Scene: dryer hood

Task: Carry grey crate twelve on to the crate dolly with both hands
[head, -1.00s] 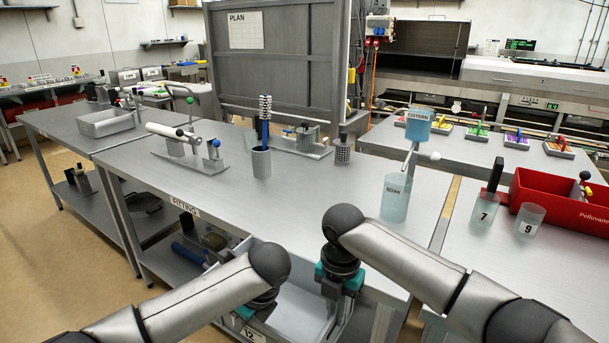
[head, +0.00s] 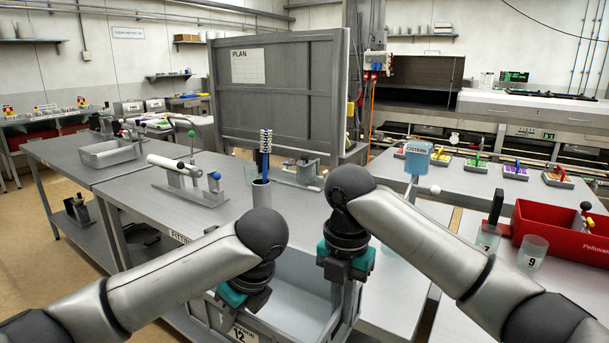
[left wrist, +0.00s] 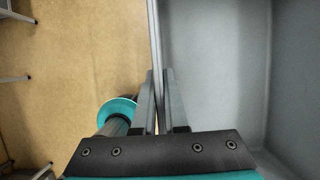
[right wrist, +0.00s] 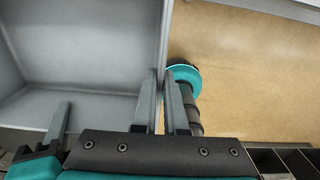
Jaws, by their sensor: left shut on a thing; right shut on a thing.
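Grey crate twelve (head: 302,274) hangs between my two grippers at the bottom centre of the head view, in front of the fittings bench. Its "12" label is on the near wall, partly cut off by the frame edge. My left gripper (head: 230,303) is shut on the left wall; in the left wrist view its fingers (left wrist: 161,95) pinch the crate rim (left wrist: 155,35). My right gripper (head: 345,285) is shut on the right wall; its fingers (right wrist: 165,95) pinch the rim (right wrist: 164,40) in the right wrist view. The crate inside looks empty. I cannot make out the crate dolly.
The fittings bench (head: 130,195) lies just beyond the crate and bears a clamp fixture (head: 185,180) and a grey cup (head: 261,193). A red bin (head: 548,232) and beaker nine (head: 531,254) stand at right. Tan floor (left wrist: 70,70) is open at left.

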